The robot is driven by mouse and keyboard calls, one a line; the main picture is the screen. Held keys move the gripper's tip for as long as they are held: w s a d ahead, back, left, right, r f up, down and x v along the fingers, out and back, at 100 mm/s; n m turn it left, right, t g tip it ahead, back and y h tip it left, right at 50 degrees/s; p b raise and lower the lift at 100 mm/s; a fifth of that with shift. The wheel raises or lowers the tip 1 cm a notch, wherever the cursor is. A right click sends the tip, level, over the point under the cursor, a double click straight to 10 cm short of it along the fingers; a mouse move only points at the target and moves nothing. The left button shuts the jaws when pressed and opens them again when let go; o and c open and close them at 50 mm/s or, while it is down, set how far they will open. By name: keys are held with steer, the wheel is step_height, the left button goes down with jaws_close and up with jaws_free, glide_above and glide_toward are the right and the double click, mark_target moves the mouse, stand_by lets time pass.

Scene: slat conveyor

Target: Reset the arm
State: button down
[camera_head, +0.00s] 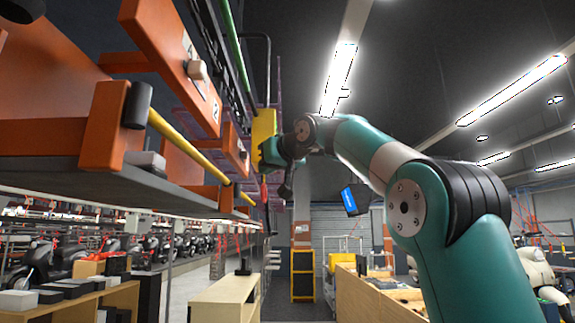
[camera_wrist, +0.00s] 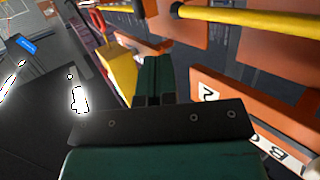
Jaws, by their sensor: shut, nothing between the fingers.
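My teal arm reaches up from the lower right in the head view. My gripper (camera_head: 268,153) is at its far end, small and partly hidden by dark wrist parts, in front of or beside a yellow box (camera_head: 263,124); I cannot tell whether they touch. In the wrist view my gripper (camera_wrist: 153,62) shows as two teal fingers side by side, shut with nothing between them. The yellow box (camera_wrist: 120,72) shows just left of the fingers there. An orange panel with a white number label (camera_wrist: 206,92) is to their right.
The overhead conveyor's orange frames (camera_head: 170,60) and yellow rail (camera_head: 175,137) fill the upper left, close to my gripper. A blue sign (camera_head: 349,200) hangs behind the arm. A wooden bench (camera_head: 224,298) stands low ahead. Open air lies between gripper and floor.

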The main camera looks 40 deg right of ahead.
steer(key=s+d+r, duration=0.1)
steer(key=s+d, duration=0.2)
steer(key=d, duration=0.1)
steer(key=s+a+f+n+g+y+b, duration=0.1)
steer(key=s+a+f+g+y+b, duration=0.15)
steer(key=a+f, duration=0.65)
steer(key=s+a+f+n+g+y+b, duration=0.1)
steer(key=s+a+f+g, duration=0.15)
steer(key=a+f, duration=0.65)
steer(key=s+a+f+n+g+y+b, duration=0.1)
steer(key=a+f+n+g+b, duration=0.2)
steer(key=f, duration=1.1)
steer(key=s+a+f+n+g+b, duration=0.1)
steer(key=s+a+f+g, duration=0.3)
steer(key=s+f, duration=0.8)
steer(key=s+a+f+n+g+b, duration=0.1)
steer(key=s+a+f+g+b, duration=0.1)
steer(key=s+f, duration=1)
steer(key=a+f+g, duration=0.1)
steer(key=a, duration=0.1)
steer(key=shift+s+a+n+g, duration=0.25)
steer(key=shift+a+n+g, duration=0.05)
steer(key=shift+g, duration=0.1)
